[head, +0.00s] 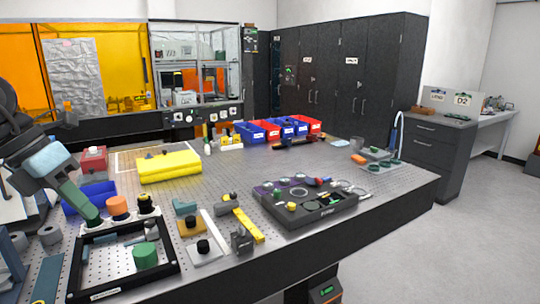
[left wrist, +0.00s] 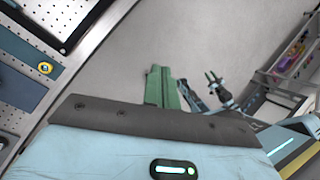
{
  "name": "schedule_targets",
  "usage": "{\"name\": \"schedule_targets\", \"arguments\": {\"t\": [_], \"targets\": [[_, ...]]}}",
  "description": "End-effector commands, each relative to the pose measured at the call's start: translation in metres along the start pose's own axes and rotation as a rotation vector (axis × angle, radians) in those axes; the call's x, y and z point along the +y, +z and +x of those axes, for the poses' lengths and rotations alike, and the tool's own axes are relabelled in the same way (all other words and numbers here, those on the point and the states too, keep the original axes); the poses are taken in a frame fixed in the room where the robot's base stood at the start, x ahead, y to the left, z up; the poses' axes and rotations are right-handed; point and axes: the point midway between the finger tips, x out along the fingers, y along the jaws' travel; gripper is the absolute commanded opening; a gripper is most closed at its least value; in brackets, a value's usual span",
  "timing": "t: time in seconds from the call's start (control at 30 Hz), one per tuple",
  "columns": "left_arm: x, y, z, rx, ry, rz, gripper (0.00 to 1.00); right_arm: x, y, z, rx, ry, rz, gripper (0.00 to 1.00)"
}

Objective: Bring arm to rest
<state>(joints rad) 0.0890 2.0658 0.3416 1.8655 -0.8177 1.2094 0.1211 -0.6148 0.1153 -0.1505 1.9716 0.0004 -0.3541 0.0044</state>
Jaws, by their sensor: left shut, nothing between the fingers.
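My left gripper (head: 90,214) comes in from the left in the head view, with a light blue body and green fingers. It points down and to the right, close to the black-framed tray and the orange-topped piece. I cannot tell whether it touches anything there. In the left wrist view its green fingers (left wrist: 160,86) lie together, shut and empty, with grey floor behind them. My right gripper is not recognisable in either view.
Floor at right is clear.

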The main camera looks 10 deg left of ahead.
Motion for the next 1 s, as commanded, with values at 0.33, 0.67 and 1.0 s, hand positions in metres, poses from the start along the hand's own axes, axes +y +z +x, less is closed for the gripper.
{"name": "schedule_targets", "arguments": {"t": [0.33, 0.67, 1.0], "targets": [[0.029, -0.019, 0.102, -0.216, -0.503, -0.382, 0.0, -0.001, -0.003, 0.001, 0.006, -0.001, 0.001, 0.36], [0.061, -0.06, 0.201, -0.434, -0.854, -0.947, 0.0, 0.002, -0.002, 0.0, 0.005, -0.001, -0.009, 0.36], [0.078, -0.149, 0.316, -0.59, -0.997, -1.667, 0.0, 0.003, -0.002, -0.001, 0.004, 0.0, -0.012, 0.36]]}}
